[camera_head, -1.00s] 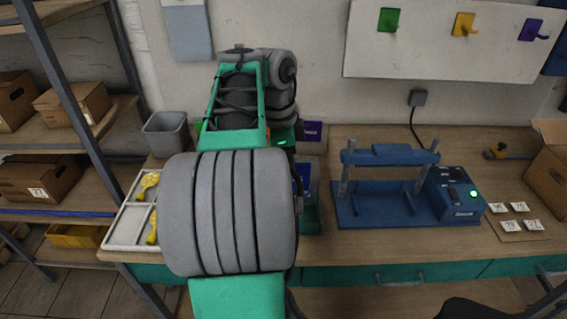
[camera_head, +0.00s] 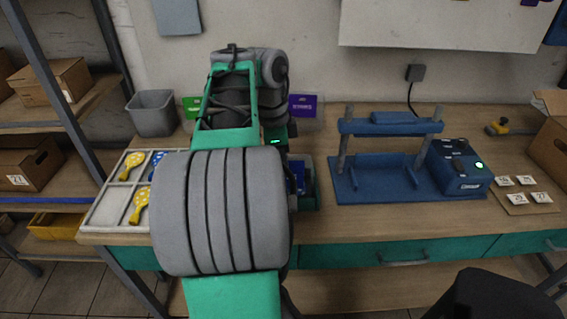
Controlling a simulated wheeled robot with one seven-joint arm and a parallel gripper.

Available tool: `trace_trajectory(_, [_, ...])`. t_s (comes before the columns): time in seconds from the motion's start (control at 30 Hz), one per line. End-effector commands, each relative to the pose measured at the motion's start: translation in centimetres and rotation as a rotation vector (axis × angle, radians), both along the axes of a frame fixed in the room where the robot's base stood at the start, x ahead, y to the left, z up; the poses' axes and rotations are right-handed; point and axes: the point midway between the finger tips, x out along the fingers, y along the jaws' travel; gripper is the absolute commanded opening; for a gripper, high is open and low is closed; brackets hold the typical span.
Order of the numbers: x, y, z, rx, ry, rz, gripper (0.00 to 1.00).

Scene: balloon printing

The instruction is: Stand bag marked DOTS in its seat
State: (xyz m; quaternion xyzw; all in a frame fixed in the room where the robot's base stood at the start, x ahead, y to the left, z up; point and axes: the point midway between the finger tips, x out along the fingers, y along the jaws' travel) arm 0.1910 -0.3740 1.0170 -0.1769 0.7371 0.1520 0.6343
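My arm fills the centre of the head view and hides much of the bench behind it. My gripper's fingers cannot be made out behind the arm. A blue piece (camera_head: 298,174) shows beside a dark and teal part at the arm's right edge; I cannot tell whether it is held. Behind the arm a green bag-like piece (camera_head: 192,107) and a purple one with pale lettering (camera_head: 302,106) stand against the wall, in what looks like a pale holder (camera_head: 312,126). I cannot read DOTS on any of them, and the seats are mostly hidden.
A white divided tray (camera_head: 108,208) holds yellow and blue paddle-like pieces at the left. A grey bin (camera_head: 153,113) stands behind it. A blue press (camera_head: 378,185) stands right of the arm, with small white cards (camera_head: 520,198) farther right. The front bench strip is clear.

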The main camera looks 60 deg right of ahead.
Motion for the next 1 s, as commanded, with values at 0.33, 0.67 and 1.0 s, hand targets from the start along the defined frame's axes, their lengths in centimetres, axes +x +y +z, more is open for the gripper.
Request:
trace_trajectory(0.33, [0.0, 0.0, -0.1, 0.000, 0.000, 0.000, 0.15])
trace_trajectory(0.67, [0.0, 0.0, -0.1, 0.000, 0.000, 0.000, 0.36])
trace_trajectory(1.0, [-0.2, 0.4, 1.5, -0.001, 0.000, 0.000, 0.36])
